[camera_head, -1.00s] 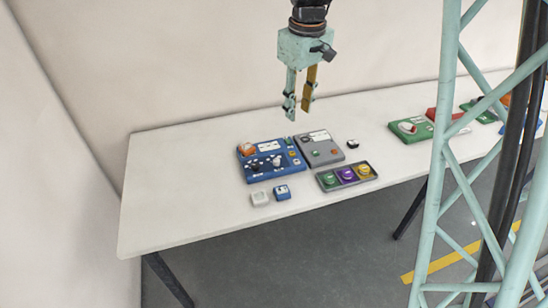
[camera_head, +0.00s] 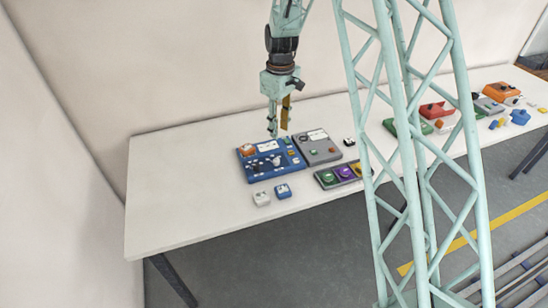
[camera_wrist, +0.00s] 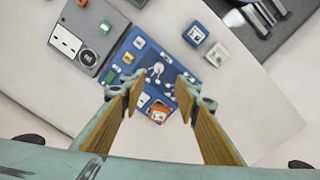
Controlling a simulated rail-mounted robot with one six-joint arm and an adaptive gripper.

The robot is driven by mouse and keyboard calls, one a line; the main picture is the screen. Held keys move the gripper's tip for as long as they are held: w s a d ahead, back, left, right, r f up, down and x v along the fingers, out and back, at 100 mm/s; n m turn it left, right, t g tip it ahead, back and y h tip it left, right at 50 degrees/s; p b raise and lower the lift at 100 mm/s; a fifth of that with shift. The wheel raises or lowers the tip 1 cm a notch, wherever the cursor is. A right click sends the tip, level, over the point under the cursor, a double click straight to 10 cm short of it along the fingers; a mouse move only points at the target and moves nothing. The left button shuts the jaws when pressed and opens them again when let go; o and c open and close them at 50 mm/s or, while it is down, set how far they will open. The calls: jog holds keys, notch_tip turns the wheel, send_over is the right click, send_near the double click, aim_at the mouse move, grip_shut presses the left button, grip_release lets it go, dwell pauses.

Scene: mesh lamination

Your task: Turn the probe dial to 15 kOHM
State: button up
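The blue panel (camera_head: 262,176) lies on the white table, with an orange knob (camera_head: 247,150) at its back left corner and dark knobs with white pointers in its middle. In the wrist view, the orange knob (camera_wrist: 158,112) and a dark knob (camera_wrist: 155,71) on the panel lie between the fingers. I cannot tell which one is the probe dial, and the markings are too small to read. My gripper (camera_head: 279,128) points down just above the back of the panel. In the wrist view my gripper (camera_wrist: 159,93) is open and empty, its fingers apart.
A grey panel (camera_head: 320,150) sits right beside the blue one. A dark tray (camera_head: 327,182) of coloured buttons is in front right. White (camera_head: 261,198) and blue (camera_head: 283,191) small blocks lie in front. The table's left part is clear.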

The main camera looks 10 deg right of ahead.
aim_at(276, 160)
jog(key=f, duration=0.1)
jog(key=w+f, duration=0.1)
jog(key=f, duration=0.1)
jog(key=shift+w+a+f, duration=0.15)
jog(key=shift+w+a, duration=0.05)
jog(key=shift+a, duration=0.15)
jog(key=shift+f, duration=0.15)
jog(key=shift+f+p, duration=0.8)
jog(key=shift+f, duration=5.9)
jog(key=shift+c, duration=0.5)
jog(key=c, duration=0.7)
